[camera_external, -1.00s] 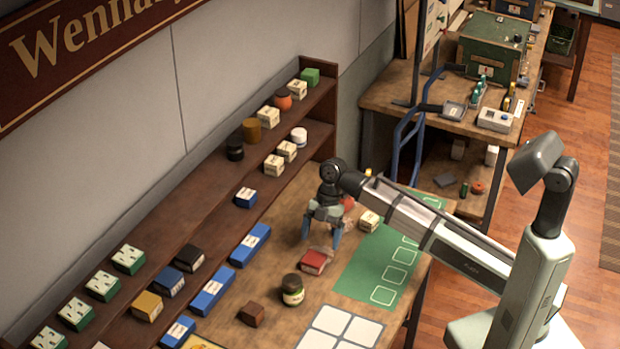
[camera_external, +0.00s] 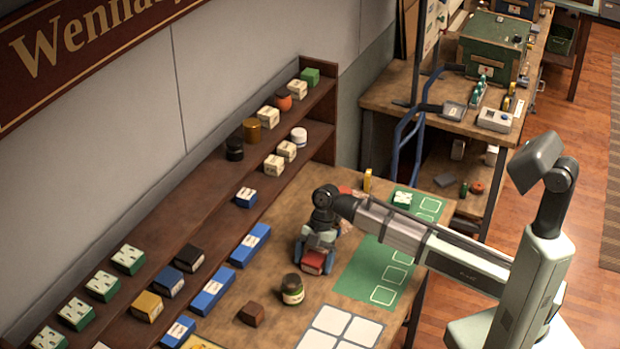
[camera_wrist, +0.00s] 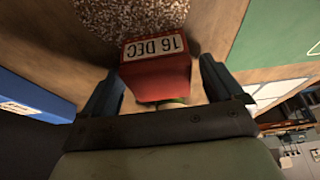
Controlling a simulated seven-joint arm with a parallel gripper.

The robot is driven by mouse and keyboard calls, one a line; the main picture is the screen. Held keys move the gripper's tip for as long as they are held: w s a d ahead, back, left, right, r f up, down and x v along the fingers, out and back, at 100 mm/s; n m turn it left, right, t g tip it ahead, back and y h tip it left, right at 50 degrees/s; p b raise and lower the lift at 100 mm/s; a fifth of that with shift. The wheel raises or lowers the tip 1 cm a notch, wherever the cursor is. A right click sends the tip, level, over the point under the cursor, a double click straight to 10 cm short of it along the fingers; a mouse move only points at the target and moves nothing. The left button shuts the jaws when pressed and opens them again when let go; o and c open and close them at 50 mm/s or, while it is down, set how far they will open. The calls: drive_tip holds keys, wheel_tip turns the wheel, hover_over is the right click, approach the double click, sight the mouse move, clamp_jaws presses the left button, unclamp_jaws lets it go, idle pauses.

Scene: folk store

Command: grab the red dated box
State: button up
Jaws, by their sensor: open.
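The red box (camera_external: 313,262) stands on the wooden table, left of the green mat. In the wrist view the red box (camera_wrist: 155,72) carries a white label reading "16 DEC", upside down in the picture. My gripper (camera_external: 314,266) is low over it, with one finger on each side. In the wrist view the fingers of my gripper (camera_wrist: 160,82) are apart, with the box between them. A gap shows between the box and the right finger; the left finger is closer. My gripper hides part of the box in the external view.
A dark jar with a green label (camera_external: 292,289) and a brown block (camera_external: 251,313) stand close in front. Blue boxes (camera_external: 250,245) lie to the left by the shelf (camera_external: 222,208). The green mat (camera_external: 360,284) has free room on the right.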

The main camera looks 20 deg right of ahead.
drive_tip(key=c, duration=1.1)
